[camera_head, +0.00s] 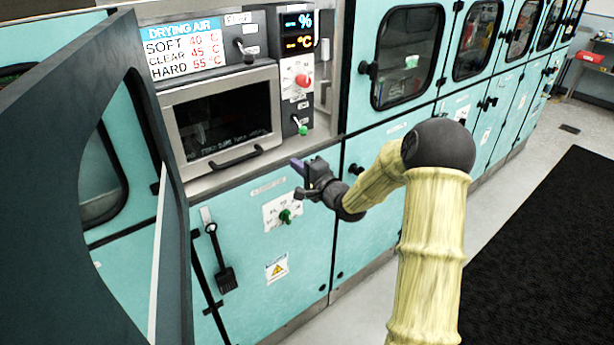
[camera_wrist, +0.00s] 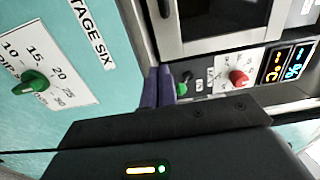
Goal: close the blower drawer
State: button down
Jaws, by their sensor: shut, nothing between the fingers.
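The blower drawer (camera_head: 167,117) appears to be the silver-framed front with a dark window and a black bar handle (camera_head: 222,158), set in the teal cabinet. Its frame (camera_wrist: 214,43) shows at the top of the wrist view. I cannot tell how far it stands out from the panel. My gripper (camera_head: 297,166) is to the right of the handle and a little below the drawer's lower right corner, apart from the handle. Its purple fingers (camera_wrist: 158,86) are shut and empty, pointing toward the panel beside the drawer.
A green knob (camera_head: 286,216) on a dial plate is below my gripper. A red knob (camera_head: 302,80), a small green knob (camera_head: 302,129) and a display (camera_head: 298,32) are right of the drawer. An open teal-and-dark door (camera_head: 70,130) fills the left.

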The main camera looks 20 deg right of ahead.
jog(key=shift+v, duration=2)
jog(key=shift+a, duration=0.1)
jog(key=s+a+f+n+g+h+p, duration=0.1)
jog(key=s+n+g, duration=0.5)
jog(key=s, duration=0.9)
jog(key=s+a+f+n+g+h+p, duration=0.1)
jog(key=s+n+g+h, duration=0.5)
jog(key=s, duration=0.9)
jog(key=shift+s+a+f+n+g, duration=0.15)
jog(key=shift+a+f+n+g, duration=0.5)
jog(key=shift+f+g, duration=0.3)
